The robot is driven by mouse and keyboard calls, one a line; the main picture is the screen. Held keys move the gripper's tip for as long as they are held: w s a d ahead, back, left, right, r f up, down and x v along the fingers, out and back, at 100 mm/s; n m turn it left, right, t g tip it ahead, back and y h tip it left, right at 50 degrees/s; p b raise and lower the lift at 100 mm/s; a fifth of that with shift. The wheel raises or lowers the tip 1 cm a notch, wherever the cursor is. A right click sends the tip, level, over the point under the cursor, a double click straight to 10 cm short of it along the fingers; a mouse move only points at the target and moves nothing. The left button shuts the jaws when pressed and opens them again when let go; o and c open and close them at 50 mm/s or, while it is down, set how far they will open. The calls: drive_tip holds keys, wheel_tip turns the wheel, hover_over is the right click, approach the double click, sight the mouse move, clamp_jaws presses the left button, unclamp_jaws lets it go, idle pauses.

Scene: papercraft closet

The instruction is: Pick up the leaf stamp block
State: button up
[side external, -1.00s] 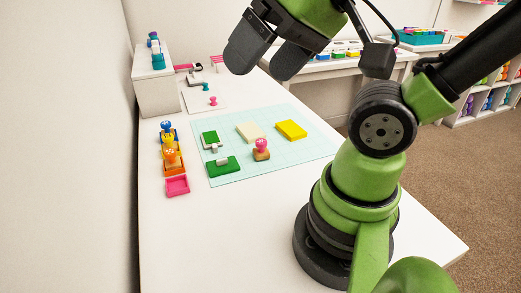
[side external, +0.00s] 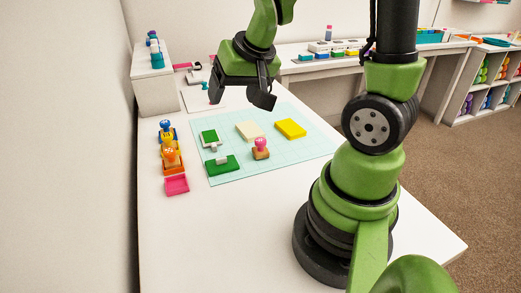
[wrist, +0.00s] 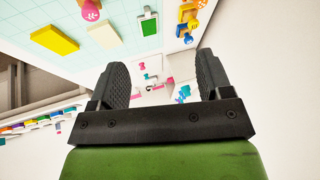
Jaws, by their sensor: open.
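My gripper (side external: 238,92) is open and empty above the far part of the mat in the side view; its two fingers also show in the wrist view (wrist: 163,78). A stamp with a pink knob and wooden base (side external: 261,149) stands upright on the mat.
A pale green mat (side external: 300,146) also holds a cream block (side external: 248,131) and a yellow block (side external: 291,128). Blue-knobbed (side external: 167,131) and orange-knobbed stamps (side external: 172,158) and a pink tray (side external: 177,185) line the left. The near white table is clear.

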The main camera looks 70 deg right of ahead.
sight(261, 140)
drive_tip(key=d+f+g, duration=0.1)
drive_tip(key=d+f, duration=0.2)
drive_tip(key=f, duration=0.1)
drive_tip(key=s+d+f+m+h, duration=0.1)
drive_tip(key=d+f, duration=0.2)
drive_tip(key=f, duration=0.2)
drive_tip(key=d+f+m+g+h, duration=0.1)
drive_tip(key=d+f, duration=0.2)
drive_tip(key=f, duration=0.2)
drive_tip(key=shift+s+d+f+g, duration=0.15)
drive_tip(key=shift+s+d+g, duration=0.05)
drive_tip(key=shift+s+g, duration=0.1)
drive_tip(key=shift+d+x, duration=0.2)
drive_tip(key=shift+x, duration=1.4)
drive_tip(key=shift+d+x, duration=0.15)
drive_tip(key=shift+x, duration=1.45)
drive_tip(key=shift+w, duration=0.15)
drive_tip(key=shift+c, duration=0.2)
drive_tip(key=c, duration=1.1)
